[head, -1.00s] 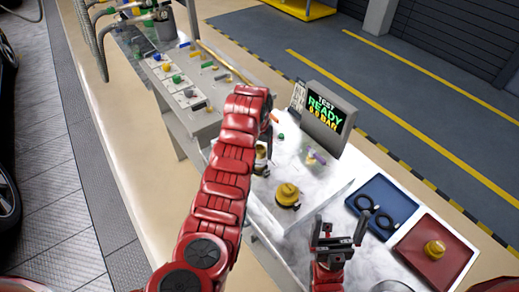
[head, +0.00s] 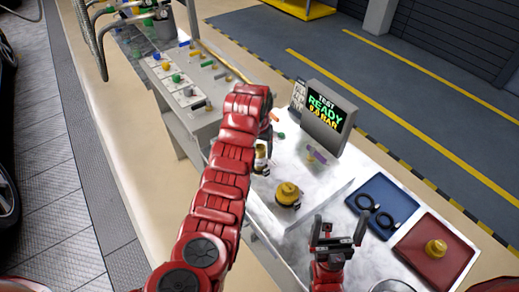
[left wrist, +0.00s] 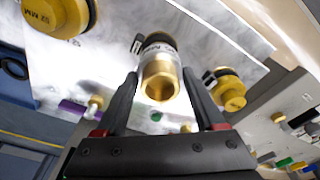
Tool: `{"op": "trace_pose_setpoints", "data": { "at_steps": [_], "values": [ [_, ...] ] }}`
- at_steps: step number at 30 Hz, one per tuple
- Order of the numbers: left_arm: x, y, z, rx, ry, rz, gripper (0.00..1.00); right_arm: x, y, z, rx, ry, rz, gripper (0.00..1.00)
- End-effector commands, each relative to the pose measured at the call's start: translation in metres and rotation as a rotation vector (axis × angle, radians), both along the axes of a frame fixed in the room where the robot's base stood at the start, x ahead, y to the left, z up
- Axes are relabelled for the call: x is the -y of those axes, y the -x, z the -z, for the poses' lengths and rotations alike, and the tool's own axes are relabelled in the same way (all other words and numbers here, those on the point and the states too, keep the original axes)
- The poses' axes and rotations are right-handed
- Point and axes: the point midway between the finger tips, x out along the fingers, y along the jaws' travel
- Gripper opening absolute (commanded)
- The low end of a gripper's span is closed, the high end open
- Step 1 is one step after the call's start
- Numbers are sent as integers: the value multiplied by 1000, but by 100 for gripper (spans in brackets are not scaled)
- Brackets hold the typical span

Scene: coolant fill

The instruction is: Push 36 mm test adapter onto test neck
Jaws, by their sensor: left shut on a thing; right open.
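My left gripper (left wrist: 161,78) is shut on a brass adapter (left wrist: 160,80) with a hollow end facing the wrist camera and a white, lettered band. A dark part shows behind the band; I cannot tell whether it is the test neck or whether the adapter touches it. In the head view the adapter (head: 261,159) shows beside my left gripper (head: 266,142), at the left side of the white test bench. A yellow-brass fitting (head: 288,194) stands on the bench to its right. My right gripper (head: 338,233) is open and empty at the bench's front.
The test display (head: 325,112) reads READY. In the left wrist view, yellow fittings stand at upper left (left wrist: 55,14) and right (left wrist: 229,90) of the held adapter.

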Motion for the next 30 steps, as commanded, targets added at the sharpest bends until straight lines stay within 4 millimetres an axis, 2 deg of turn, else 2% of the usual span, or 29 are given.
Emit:
{"op": "trace_pose_setpoints", "data": {
  "at_steps": [30],
  "values": [
    [0, -1, 0, 2, 1, 0, 8, 0, 0, 9, 0, 0, 0, 99]
  ]
}}
